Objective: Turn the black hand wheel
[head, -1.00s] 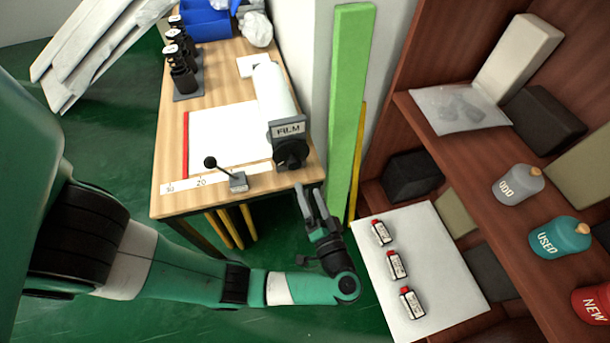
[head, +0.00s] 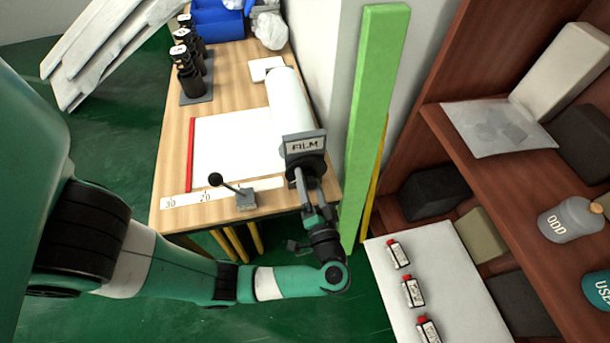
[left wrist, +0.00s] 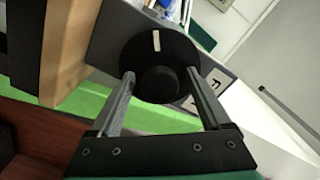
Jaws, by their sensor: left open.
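The black hand wheel (head: 315,165) is on the near end of the film roll holder, under the FILM sign (head: 305,145). In the left wrist view the wheel (left wrist: 160,42) faces me, with a white mark near its top and a round hub (left wrist: 160,85) in the middle. My left gripper (head: 309,178) is open at the wheel. In the left wrist view its two fingers stand on either side of the hub, with gaps; I cannot tell whether the tips touch the wheel's face. In the head view the gripper partly hides the wheel. My right gripper is not in view.
A white film roll (head: 289,100) lies behind the sign. A small lever (head: 228,188) stands left of the wheel on the wooden table. A green post (head: 375,120) rises close on the right. A white board (head: 400,305) with small bottles is at the lower right.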

